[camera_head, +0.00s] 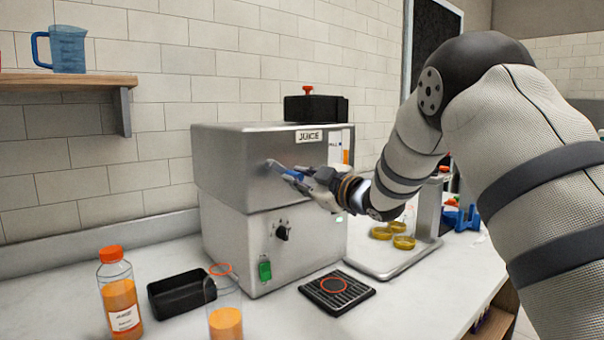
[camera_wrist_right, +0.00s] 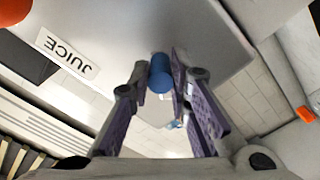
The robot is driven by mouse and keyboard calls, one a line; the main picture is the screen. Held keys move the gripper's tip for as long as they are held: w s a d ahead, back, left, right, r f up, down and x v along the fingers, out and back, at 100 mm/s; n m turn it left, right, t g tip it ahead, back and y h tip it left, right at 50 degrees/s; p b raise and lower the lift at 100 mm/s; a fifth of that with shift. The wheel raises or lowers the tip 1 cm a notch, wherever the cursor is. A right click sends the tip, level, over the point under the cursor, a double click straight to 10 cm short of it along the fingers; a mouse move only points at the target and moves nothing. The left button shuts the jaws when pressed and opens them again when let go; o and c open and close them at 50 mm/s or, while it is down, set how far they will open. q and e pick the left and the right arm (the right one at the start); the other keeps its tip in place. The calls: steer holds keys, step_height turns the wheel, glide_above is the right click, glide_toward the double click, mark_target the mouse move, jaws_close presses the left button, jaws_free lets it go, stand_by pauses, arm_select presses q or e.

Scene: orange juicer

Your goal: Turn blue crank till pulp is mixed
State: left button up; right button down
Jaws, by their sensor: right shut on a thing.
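The juicer (camera_head: 226,150) is a grey metal box with a JUICE label, standing on the counter against the tiled wall. Its crank has a silver arm and a blue handle (camera_head: 292,174) on the front of the upper part. My right gripper (camera_head: 300,178) reaches in from the right and is shut on the blue handle. In the right wrist view the blue handle (camera_wrist_right: 159,74) sits between the two fingers (camera_wrist_right: 160,84). Part of the handle is hidden by the fingers in the head view. My left gripper is not in view.
On the counter (camera_head: 180,325) stand a juice bottle (camera_head: 121,305), a black tray (camera_head: 178,296) and a clear container with orange juice (camera_head: 226,322). A black drip grate (camera_head: 337,292) lies in front of the juicer.

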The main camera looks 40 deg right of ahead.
steer(key=a+m, duration=0.7)
steer(key=m, duration=1.3)
step_height(320, 180, up, 6)
steer(key=d+m, duration=0.1)
steer(key=m, duration=1.8)
steer(key=shift+s+m, duration=0.25)
steer(key=shift+m, duration=0.15)
steer(key=shift+d+r, duration=0.1)
steer(key=shift+r, duration=0.05)
steer(key=c, duration=1.5)
jaws_free()
